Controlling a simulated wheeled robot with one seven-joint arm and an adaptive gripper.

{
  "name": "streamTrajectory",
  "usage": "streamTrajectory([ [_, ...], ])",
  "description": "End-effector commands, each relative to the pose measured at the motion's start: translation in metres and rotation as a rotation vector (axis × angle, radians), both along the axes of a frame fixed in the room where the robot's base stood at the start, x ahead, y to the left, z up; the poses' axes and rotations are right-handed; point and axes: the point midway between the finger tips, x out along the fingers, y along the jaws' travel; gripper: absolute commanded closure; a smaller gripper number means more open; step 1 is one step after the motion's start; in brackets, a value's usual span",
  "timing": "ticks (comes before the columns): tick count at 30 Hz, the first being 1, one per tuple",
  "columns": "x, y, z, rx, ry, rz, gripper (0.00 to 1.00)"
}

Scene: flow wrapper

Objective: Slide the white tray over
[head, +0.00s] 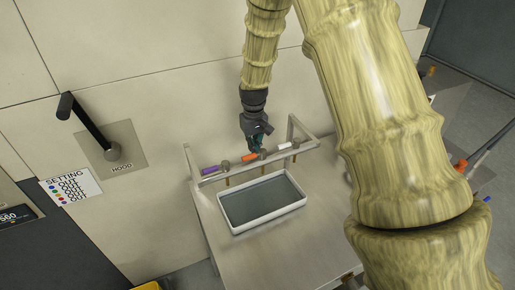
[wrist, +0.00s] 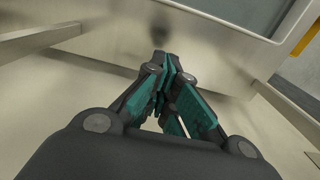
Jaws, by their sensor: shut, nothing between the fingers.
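The white tray (head: 270,221) is a shallow rectangle with a grey inside, lying flat on a metal table in the head view. My gripper (head: 271,151) points down behind the tray, at the rail along its far side, and is apart from the tray. In the wrist view my gripper (wrist: 163,62) has its teal-padded fingers together with nothing between them. A grey surface with a pale edge shows at the top of the wrist view; I cannot tell for sure that it is the tray.
The table (head: 290,245) is bare in front of the tray. A wall panel with a black hood handle (head: 92,128) and a settings sign (head: 70,187) is at left.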

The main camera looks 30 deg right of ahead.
Motion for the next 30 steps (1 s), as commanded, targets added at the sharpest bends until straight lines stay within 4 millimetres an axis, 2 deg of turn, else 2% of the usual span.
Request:
streamTrajectory([
  [19,-0.002,-0.002,-0.081,0.000,0.004,-0.004,1.00],
  [24,-0.024,-0.002,-0.078,0.000,0.002,-0.004,1.00],
  [30,-0.039,-0.001,-0.080,0.000,0.001,-0.004,1.00],
])
